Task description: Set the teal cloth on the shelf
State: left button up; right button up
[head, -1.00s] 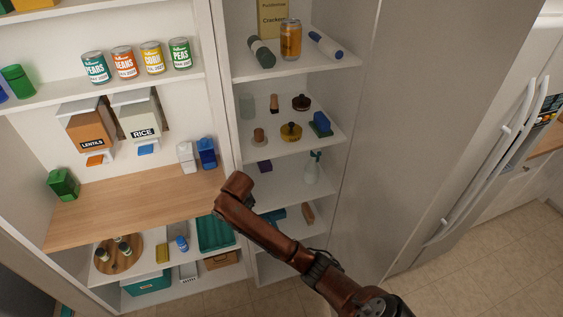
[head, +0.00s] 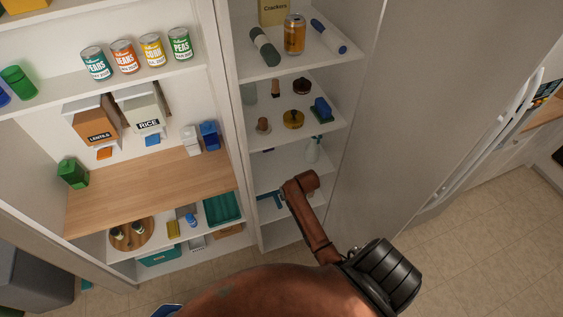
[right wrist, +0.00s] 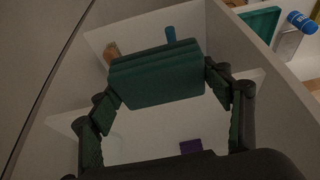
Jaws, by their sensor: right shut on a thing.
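The teal cloth (right wrist: 155,78), a dark folded block, is pinched between the fingertips of my right gripper (right wrist: 165,82) in the right wrist view. Behind it are white shelf boards (right wrist: 135,145) of the narrow unit. The cloth appears apart from them, but its exact height is unclear. In the head view my right arm reaches to the lower shelves (head: 283,178) of that unit; the arm hides the gripper and cloth there. My left gripper is not in view.
A spray bottle (head: 313,150) stands near my arm. A purple item (right wrist: 190,146) and a blue-teal item (right wrist: 170,35) lie on the narrow unit's shelves. A teal tray (head: 222,208) sits on the left unit's lower shelf. A tall side panel (head: 385,110) bounds the right.

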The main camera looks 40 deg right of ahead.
send_near(284, 172)
jog(key=f, duration=0.1)
jog(key=s+f, duration=0.1)
jog(key=f, duration=0.3)
jog(key=shift+s+a, duration=0.35)
jog(key=shift+s, duration=0.05)
jog(key=shift+w+d+r, duration=0.1)
jog(key=shift+w+d, duration=0.05)
jog(key=shift+w, duration=0.2)
jog(key=w, duration=0.1)
jog(key=w+d, duration=0.1)
jog(key=w, duration=0.1)
jog(key=shift+w, duration=0.35)
jog(key=shift+s+f+p, duration=0.15)
jog(key=shift+f+p, duration=0.15)
jog(key=shift+p, duration=0.1)
jog(key=shift+f, duration=0.15)
jog(key=o, duration=1.2)
